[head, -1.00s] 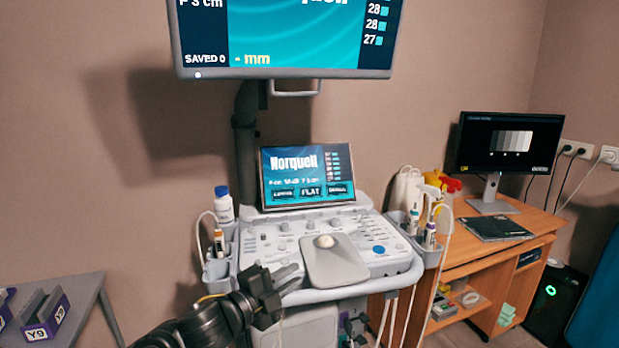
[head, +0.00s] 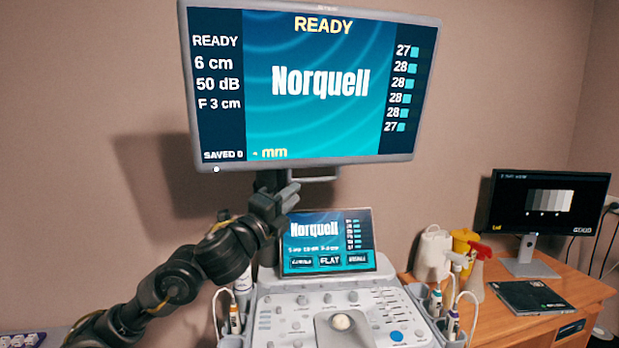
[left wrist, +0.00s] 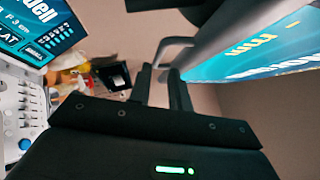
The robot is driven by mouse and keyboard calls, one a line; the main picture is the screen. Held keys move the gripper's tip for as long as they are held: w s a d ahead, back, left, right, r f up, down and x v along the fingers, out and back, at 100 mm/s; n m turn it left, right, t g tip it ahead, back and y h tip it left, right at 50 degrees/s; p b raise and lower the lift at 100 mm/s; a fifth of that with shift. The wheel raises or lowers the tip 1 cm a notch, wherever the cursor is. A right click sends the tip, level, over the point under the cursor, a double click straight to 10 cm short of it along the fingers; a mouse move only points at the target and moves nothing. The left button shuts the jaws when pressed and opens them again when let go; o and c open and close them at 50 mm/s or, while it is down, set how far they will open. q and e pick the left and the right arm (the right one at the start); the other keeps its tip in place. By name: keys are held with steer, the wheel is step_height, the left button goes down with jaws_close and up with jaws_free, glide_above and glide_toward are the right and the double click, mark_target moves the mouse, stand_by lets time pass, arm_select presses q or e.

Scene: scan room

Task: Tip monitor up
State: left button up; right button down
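The large monitor (head: 312,85) hangs on its arm above the ultrasound console, its screen reading READY and Norquell. A thin grey handle (head: 322,178) sticks out below its lower edge. My left gripper (head: 288,190) is raised just under that lower edge, left of the handle, in front of the support arm. In the left wrist view, the two dark fingers (left wrist: 162,85) stand apart with nothing between them. The handle (left wrist: 178,41) shows just past their tips, beside the monitor's edge (left wrist: 235,38). I cannot tell whether they touch. My right gripper is not in view.
The console's small touch screen (head: 327,243) stands below and behind my left gripper. A desk (head: 560,300) with another monitor (head: 545,200) is at the right.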

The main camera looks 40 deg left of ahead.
mark_target(309, 180)
arm_select(q)
steer(key=p+x, duration=0.2)
steer(key=x, duration=0.6)
steer(key=shift+a, duration=0.1)
jaws_close()
